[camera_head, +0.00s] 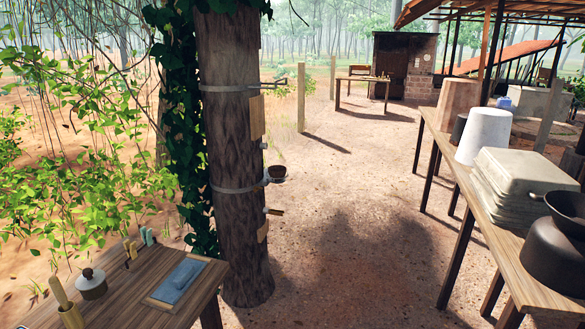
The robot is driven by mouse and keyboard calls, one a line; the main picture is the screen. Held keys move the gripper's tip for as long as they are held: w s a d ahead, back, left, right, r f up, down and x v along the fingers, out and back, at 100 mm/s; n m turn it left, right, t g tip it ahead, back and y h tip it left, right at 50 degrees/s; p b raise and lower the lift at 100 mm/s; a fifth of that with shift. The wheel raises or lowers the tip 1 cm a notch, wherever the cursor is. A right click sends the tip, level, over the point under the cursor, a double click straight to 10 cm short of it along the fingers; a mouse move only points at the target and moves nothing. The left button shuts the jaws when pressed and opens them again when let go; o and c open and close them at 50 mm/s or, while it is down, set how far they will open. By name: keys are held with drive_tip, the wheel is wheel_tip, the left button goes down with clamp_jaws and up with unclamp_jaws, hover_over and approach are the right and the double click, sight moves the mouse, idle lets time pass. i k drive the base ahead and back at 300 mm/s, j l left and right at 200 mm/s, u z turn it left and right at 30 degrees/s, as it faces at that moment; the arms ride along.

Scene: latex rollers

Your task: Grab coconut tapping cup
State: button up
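The coconut tapping cup (277,172) is a small, dark brown bowl. It sits upright in a wire holder (268,183) on the right side of the tree trunk (232,140). What is inside the cup is too small to tell. My gripper and arm are not in view.
A wooden table (190,312) at lower left bears a lidded pot (91,284) and a blue slab (180,280). A long table (470,205) at right holds buckets (485,136), stacked trays (520,180) and dark pots (556,256). Bare ground (350,210) lies open between.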

sight(277, 174)
drive_tip(key=i, duration=1.5)
drive_tip(key=i+u, duration=0.15)
drive_tip(key=i, duration=0.35)
drive_tip(key=i+l+u, duration=0.15)
drive_tip(key=i, duration=0.35)
drive_tip(key=i+l+u, duration=0.15)
drive_tip(key=i, duration=0.4)
drive_tip(key=i+l+u, duration=0.3)
drive_tip(key=i, duration=0.25)
